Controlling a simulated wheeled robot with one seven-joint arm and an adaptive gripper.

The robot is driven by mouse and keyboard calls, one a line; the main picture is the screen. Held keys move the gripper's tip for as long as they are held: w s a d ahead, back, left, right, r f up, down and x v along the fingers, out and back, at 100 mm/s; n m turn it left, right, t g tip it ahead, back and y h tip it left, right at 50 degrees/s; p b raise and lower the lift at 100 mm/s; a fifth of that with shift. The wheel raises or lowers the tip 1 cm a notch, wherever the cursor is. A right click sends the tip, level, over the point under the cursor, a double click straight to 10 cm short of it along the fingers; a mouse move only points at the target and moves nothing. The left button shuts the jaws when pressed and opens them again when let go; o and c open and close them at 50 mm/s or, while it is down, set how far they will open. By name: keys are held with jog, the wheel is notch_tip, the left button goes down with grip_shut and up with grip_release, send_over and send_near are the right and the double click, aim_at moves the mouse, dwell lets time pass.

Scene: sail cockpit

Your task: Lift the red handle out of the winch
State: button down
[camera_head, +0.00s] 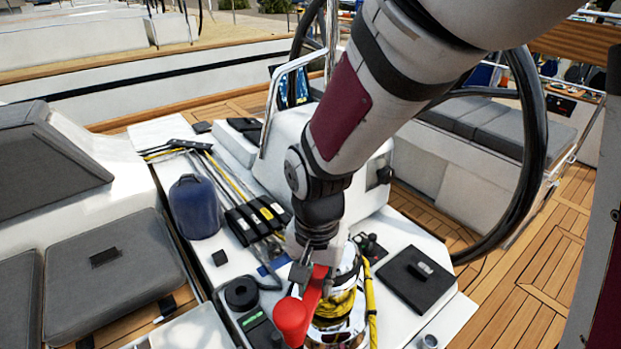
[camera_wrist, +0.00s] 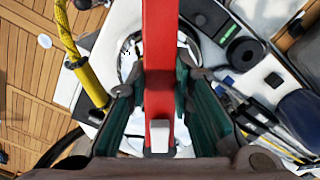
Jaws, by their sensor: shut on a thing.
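The red handle (camera_head: 291,319) shows in the head view over the chrome winch (camera_head: 351,322), with its round red knob toward the camera. In the wrist view the red handle (camera_wrist: 158,60) runs from the top edge down between my two fingers. My gripper (camera_head: 312,268) is shut on the handle's arm; its green-lined fingers (camera_wrist: 158,100) lie on either side of it. The winch, with yellow rope wound on it, is below the handle; its chrome top (camera_wrist: 130,62) shows partly in the wrist view. Whether the handle's lower end sits in the winch socket is hidden.
A yellow rope (camera_head: 370,300) runs down beside the winch. Black rope clutches (camera_head: 257,217) and a blue bag (camera_head: 196,207) are to the left. A black hatch (camera_head: 415,277) lies to the right. The steering wheel (camera_head: 530,130) rises behind my arm.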

aim_at(316, 284)
jog(key=shift+r+p, duration=1.75)
jog(key=shift+r, duration=0.7)
